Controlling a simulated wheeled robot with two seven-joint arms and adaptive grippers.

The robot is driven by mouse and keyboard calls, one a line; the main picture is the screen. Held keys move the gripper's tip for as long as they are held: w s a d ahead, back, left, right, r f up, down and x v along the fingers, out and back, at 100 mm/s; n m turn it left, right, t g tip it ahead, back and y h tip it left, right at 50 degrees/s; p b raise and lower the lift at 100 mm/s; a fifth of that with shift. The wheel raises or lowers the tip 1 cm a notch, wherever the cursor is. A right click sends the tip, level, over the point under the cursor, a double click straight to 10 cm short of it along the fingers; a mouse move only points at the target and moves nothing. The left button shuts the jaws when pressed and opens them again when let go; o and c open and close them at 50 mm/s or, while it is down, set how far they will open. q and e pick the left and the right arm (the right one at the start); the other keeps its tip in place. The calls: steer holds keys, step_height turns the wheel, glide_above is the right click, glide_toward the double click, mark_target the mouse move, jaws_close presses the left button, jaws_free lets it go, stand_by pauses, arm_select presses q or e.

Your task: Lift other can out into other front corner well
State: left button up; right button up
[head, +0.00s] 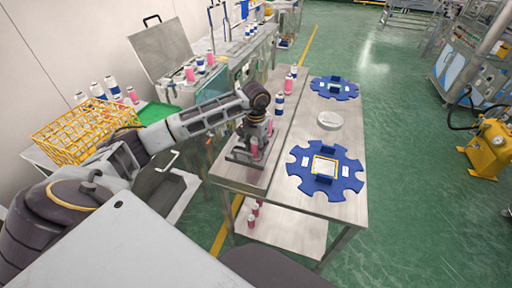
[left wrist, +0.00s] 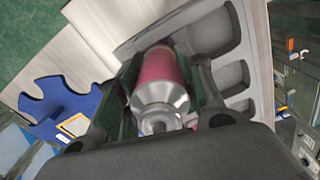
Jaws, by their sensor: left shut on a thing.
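A pink can with a silver domed top (left wrist: 160,85) is between the fingers of my left gripper (left wrist: 160,112) in the left wrist view. The gripper is shut on it. A grey holder with rounded wells (left wrist: 238,62) lies around and beyond the can; I cannot tell whether the can's base touches it. In the head view my left gripper (head: 259,136) points down over the holder (head: 240,156) at the table's near left, with a pink can (head: 254,148) at its fingers. My right gripper is not in view.
A blue star wheel (head: 346,180) lies on the table (head: 312,215) right of the holder, another (head: 346,90) farther back. A white round piece (head: 330,121) lies between them. A blue-and-white can (head: 279,104) and a pink can (head: 288,84) stand behind my gripper. A yellow basket (head: 75,135) stands left.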

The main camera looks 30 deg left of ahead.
arm_select(q)
steer(key=shift+f, duration=0.15)
steer(key=o, duration=0.8)
steer(key=shift+o, duration=1.4)
steer(key=shift+r, duration=6)
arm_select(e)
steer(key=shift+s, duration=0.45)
